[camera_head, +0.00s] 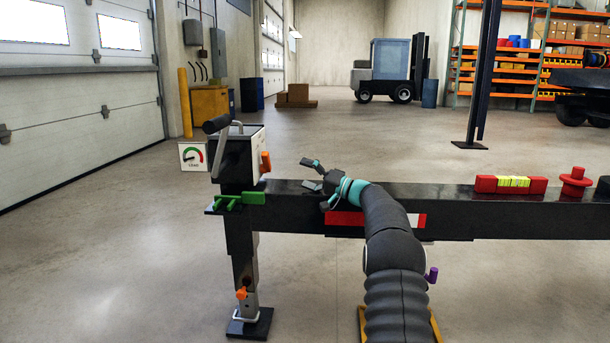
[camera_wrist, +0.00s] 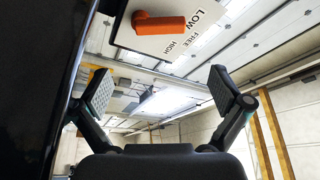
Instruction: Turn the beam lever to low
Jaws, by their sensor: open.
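The orange beam lever (camera_head: 265,162) is on the right side of the dark box at the left end of the black beam (camera_head: 455,197). In the wrist view the lever (camera_wrist: 160,24) lies at the top, on a white plate (camera_wrist: 150,44) printed LOW, FREE and HIGH. Its free end points right toward the lettering; I cannot tell exactly which word it marks. My gripper (camera_head: 313,175) is open and empty, right of the lever and just above the beam. In the wrist view the fingers (camera_wrist: 162,93) are wide apart, with the lever beyond them and not touched.
A crank handle (camera_head: 217,125) and a dial sign (camera_head: 193,155) are at the box's left. Green parts (camera_head: 240,199) sit below it. A red level (camera_head: 511,184) and red knob (camera_head: 575,181) stand on the beam at right. The floor behind the beam is clear nearby.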

